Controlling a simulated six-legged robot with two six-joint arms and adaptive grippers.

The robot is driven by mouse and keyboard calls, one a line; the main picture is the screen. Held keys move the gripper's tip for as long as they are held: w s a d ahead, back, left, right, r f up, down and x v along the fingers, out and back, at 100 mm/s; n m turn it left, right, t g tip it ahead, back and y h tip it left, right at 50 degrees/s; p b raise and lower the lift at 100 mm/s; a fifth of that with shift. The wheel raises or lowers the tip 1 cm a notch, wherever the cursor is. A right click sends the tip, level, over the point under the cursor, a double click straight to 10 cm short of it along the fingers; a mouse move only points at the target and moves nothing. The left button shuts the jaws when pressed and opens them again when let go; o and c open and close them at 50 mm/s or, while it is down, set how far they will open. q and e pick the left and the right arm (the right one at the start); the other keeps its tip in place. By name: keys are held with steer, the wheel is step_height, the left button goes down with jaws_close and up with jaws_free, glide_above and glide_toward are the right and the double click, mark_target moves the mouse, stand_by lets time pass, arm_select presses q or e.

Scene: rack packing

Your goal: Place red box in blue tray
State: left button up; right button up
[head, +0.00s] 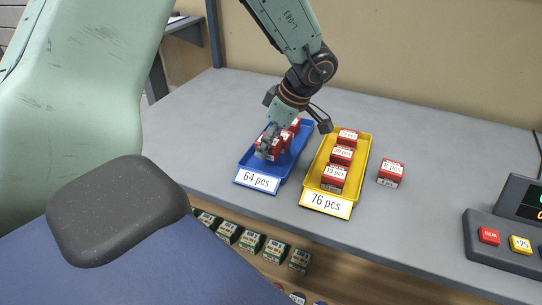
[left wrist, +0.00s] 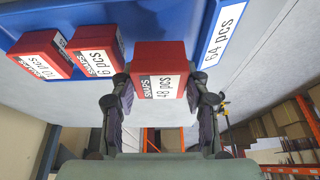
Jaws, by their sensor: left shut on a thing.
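My left gripper (head: 267,141) is over the front part of the blue tray (head: 286,168) labelled "64 pcs". It is shut on a red box (left wrist: 159,72) labelled "48 pcs"; the box sits between both fingers in the left wrist view. In that view the blue tray (left wrist: 190,22) lies behind the box, with two other red boxes (left wrist: 95,52) (left wrist: 42,54) beside it, apart from the held one. In the head view the gripper partly hides the boxes in the tray. I cannot tell whether the held box touches the tray floor. My right gripper is not in view.
A yellow tray (head: 312,186) labelled "76 pcs" holds a row of red boxes, close to the right of the blue tray. Another red box (head: 391,174) stands on the grey table (head: 430,150). A console (head: 505,240) with buttons is at the right edge. Green-labelled boxes (head: 250,242) sit on a lower shelf.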

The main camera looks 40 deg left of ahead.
mark_target(268, 153)
arm_select(q)
steer(key=x, duration=0.1)
steer(key=b+x, duration=0.1)
steer(key=shift+s+d+f, duration=0.1)
steer(key=shift+f, duration=0.25)
steer(key=shift+s+d+f, duration=0.1)
steer(key=shift+d+f, duration=0.05)
steer(key=shift+f, duration=0.15)
steer(key=shift+w+d, duration=0.25)
steer(key=shift+a+f, duration=0.15)
steer(key=shift+a, duration=0.05)
steer(key=o, duration=1)
steer(key=shift+s, duration=0.15)
steer(key=shift+o, duration=0.9)
steer(key=shift+d, duration=0.1)
